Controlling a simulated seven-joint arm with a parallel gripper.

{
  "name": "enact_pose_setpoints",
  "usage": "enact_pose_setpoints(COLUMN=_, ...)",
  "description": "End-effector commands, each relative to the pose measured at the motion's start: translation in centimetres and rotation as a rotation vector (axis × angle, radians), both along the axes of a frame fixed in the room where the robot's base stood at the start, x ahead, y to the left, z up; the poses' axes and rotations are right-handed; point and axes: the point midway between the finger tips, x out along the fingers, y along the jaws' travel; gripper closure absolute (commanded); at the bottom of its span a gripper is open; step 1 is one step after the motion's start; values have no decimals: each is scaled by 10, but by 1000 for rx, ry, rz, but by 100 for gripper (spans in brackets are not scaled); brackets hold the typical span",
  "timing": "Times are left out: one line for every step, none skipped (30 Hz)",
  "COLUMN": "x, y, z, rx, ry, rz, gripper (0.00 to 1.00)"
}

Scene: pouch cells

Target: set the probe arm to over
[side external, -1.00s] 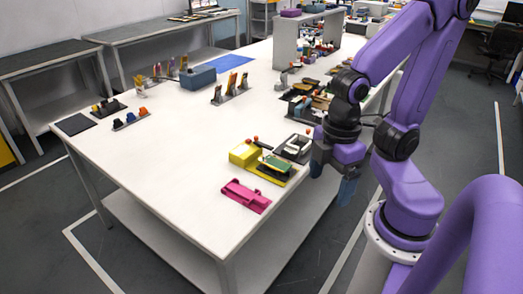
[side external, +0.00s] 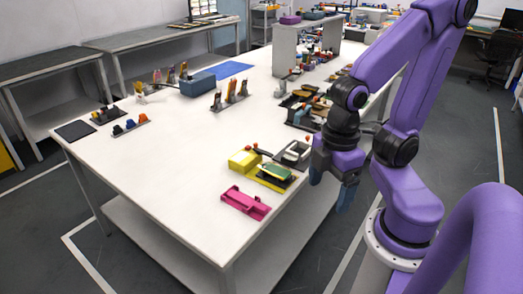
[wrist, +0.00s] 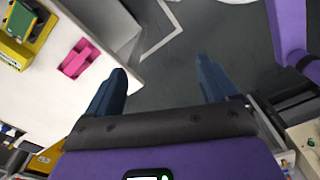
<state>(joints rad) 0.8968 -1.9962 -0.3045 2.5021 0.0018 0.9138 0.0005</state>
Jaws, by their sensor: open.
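A yellow fixture (side external: 243,161) stands near the table's right edge, with a green pouch cell (side external: 275,171) on its bed. A small dark lever with an orange-red knob (side external: 256,145) shows behind the yellow block; it may be the probe arm, but its position is too small to tell. The yellow fixture (wrist: 12,52) is partly cut off at the top left of the wrist view, with the green cell (wrist: 22,20). My gripper (side external: 331,193) is open and empty, pointing down beyond the table edge, right of the fixture. In the wrist view its fingers (wrist: 162,85) are wide apart over floor.
A pink tray (side external: 246,203) lies in front of the fixture. A grey-black fixture (side external: 293,154) stands just behind it, and dark trays (side external: 300,110) lie further back. Small racks (side external: 230,96) and a blue box (side external: 197,82) are at the back. The table's left front is clear.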

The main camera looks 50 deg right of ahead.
Motion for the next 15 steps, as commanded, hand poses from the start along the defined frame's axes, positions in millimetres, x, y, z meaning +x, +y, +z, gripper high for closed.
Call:
enact_pose_setpoints(x=0, y=0, z=0, rx=0, ry=0, rz=0, gripper=13)
enact_pose_setpoints(x=0, y=0, z=0, rx=0, ry=0, rz=0, gripper=23)
enact_pose_setpoints(x=1, y=0, z=0, rx=0, ry=0, rz=-3, gripper=36)
enact_pose_setpoints(x=2, y=1, z=1, rx=0, ry=0, rz=-7, gripper=46)
enact_pose_setpoints(x=4, y=2, z=1, rx=0, ry=0, rz=-14, gripper=56)
enact_pose_setpoints(x=9, y=4, z=3, rx=-1, ry=0, rz=-29, gripper=56)
enact_pose_setpoints(x=13, y=6, z=4, rx=-2, ry=1, rz=-44, gripper=56)
enact_pose_setpoints(x=19, y=8, z=6, rx=-1, ry=0, rz=-62, gripper=56)
enact_pose_setpoints(x=29, y=12, z=8, rx=-2, ry=1, rz=-92, gripper=56)
enact_pose_setpoints(x=38, y=15, z=10, rx=-3, ry=1, rz=-118, gripper=56)
enact_pose_setpoints(x=48, y=17, z=12, rx=-4, ry=1, rz=-145, gripper=56)
enact_pose_setpoints(x=62, y=20, z=15, rx=-6, ry=3, rz=-187, gripper=56)
enact_pose_setpoints(x=73, y=22, z=17, rx=-5, ry=3, rz=-218, gripper=56)
enact_pose_setpoints(x=85, y=23, z=19, rx=-5, ry=3, rz=-249, gripper=56)
enact_pose_setpoints(x=100, y=24, z=22, rx=-7, ry=5, rz=-290, gripper=56)
